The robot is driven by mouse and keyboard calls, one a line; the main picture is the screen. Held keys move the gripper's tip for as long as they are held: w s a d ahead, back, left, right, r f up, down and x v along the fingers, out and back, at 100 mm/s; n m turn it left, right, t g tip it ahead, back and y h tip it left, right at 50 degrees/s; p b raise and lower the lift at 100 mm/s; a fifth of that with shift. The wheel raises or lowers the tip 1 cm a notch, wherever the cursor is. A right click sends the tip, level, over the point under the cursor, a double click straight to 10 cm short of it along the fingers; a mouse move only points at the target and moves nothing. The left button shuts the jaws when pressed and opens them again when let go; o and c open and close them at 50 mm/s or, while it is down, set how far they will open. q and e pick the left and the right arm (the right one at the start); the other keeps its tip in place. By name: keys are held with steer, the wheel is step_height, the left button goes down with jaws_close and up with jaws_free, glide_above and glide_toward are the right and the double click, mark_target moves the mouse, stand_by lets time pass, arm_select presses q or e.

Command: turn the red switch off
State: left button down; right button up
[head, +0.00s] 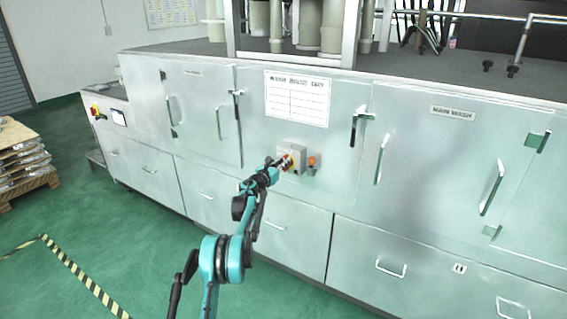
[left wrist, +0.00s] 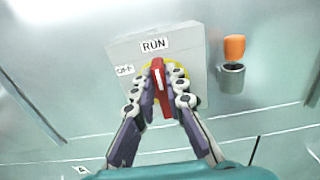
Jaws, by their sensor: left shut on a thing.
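The red switch (left wrist: 160,98) sits on a yellow round plate on a pale grey box (left wrist: 125,50) fixed to the metal cabinet front. The box has a RUN label at its top and an OFF label at its upper left. The red handle's white mark points up towards RUN. My left gripper (left wrist: 161,82) is shut on the red handle, with one finger on each side. In the head view, my left gripper (head: 284,162) reaches the box (head: 298,153) and partly hides the switch. My right gripper is in neither view.
An orange-topped knob (left wrist: 234,47) is on the panel right of the box. Cabinet door handles (head: 352,131) stick out nearby. A pallet of castings (head: 25,160) stands at the far left. Green floor (head: 130,225) is open in front of the cabinet.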

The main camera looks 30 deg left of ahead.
arm_select(q)
steer(key=shift+n, duration=0.3)
steer(key=shift+a+f+n+p, duration=0.2)
steer(key=shift+a+f+n, duration=0.15)
steer(key=shift+n, duration=2.5)
steer(key=shift+a+f+n+p, duration=0.25)
steer(key=shift+a+f+n, duration=0.1)
steer(key=shift+n, duration=2.55)
steer(key=shift+a+f+n+p, duration=0.2)
steer(key=shift+a+f+n, duration=0.15)
steer(key=shift+n, duration=2.5)
steer(key=c, duration=1.6)
jaws_free()
steer(key=shift+o, duration=0.2)
steer(key=shift+s, duration=0.1)
